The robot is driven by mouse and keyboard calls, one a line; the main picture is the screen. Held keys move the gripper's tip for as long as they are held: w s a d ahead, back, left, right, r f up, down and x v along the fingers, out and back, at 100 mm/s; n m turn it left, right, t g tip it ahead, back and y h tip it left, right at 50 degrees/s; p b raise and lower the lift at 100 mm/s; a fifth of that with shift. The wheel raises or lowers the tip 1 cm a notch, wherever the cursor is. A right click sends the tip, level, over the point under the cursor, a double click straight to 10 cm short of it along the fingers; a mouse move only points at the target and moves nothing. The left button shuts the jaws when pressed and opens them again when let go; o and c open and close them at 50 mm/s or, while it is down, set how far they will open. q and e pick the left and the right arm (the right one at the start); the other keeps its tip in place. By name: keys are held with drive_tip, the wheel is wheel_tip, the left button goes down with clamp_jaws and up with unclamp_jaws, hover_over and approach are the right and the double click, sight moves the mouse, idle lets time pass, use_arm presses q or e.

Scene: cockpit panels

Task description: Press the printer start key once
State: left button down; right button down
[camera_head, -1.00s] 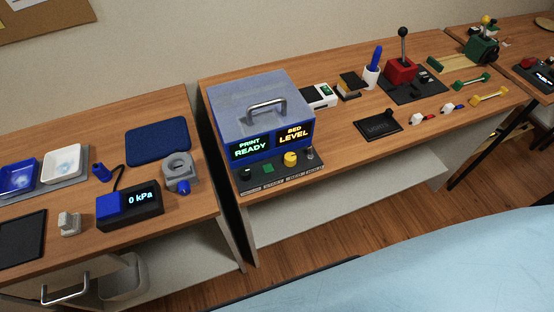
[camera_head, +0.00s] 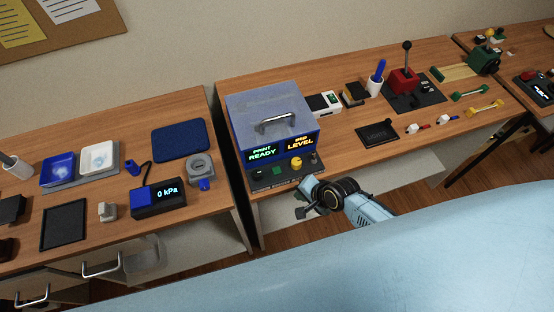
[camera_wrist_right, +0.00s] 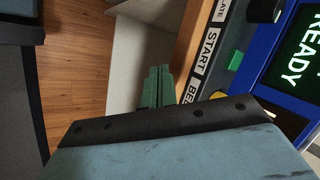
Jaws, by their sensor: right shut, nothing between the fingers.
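The printer (camera_head: 272,118) is a blue box with a grey lid and handle. Its screens read PRINT READY and BED LEVEL. The start key is a small green square key (camera_head: 277,170) on the dark front panel, between a black knob and a yellow knob. In the right wrist view the green key (camera_wrist_right: 236,61) sits beside the START label (camera_wrist_right: 209,48). My right gripper (camera_head: 302,207) is shut and empty, in front of the panel and apart from the key. Its green fingertips (camera_wrist_right: 158,86) show in the wrist view. My left gripper is out of view.
The yellow knob (camera_head: 296,162) sits close to the right of the key. A pressure box (camera_head: 158,198) reading 0 kPa stands on the left table, across a gap. A black pad (camera_head: 377,134) lies right of the printer. The space before the panel is open above the floor.

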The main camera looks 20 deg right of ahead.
drive_tip(key=w+a+r+m+y+p, duration=0.1)
drive_tip(key=w+a+r+m+p, duration=0.1)
drive_tip(key=r, duration=0.5)
drive_tip(key=w+a+r+m+t+y+p, duration=0.1)
drive_tip(key=w+a+r+m, duration=0.1)
drive_tip(key=w+r+m, duration=0.3)
wheel_tip(320, 180, up, 4)
drive_tip(key=shift+w+f+y+p, duration=0.25)
drive_tip(key=shift+w+y+p, duration=0.15)
drive_tip(key=shift+w, duration=0.25)
drive_tip(key=b, duration=0.7)
hover_over(281, 172)
wheel_tip(281, 172, down, 8)
drive_tip(key=shift+w+r, duration=0.1)
drive_tip(key=shift+w, duration=0.05)
drive_tip(key=shift+f, duration=0.5)
drive_tip(key=shift+f, duration=0.15)
drive_tip(key=shift+f, duration=0.3)
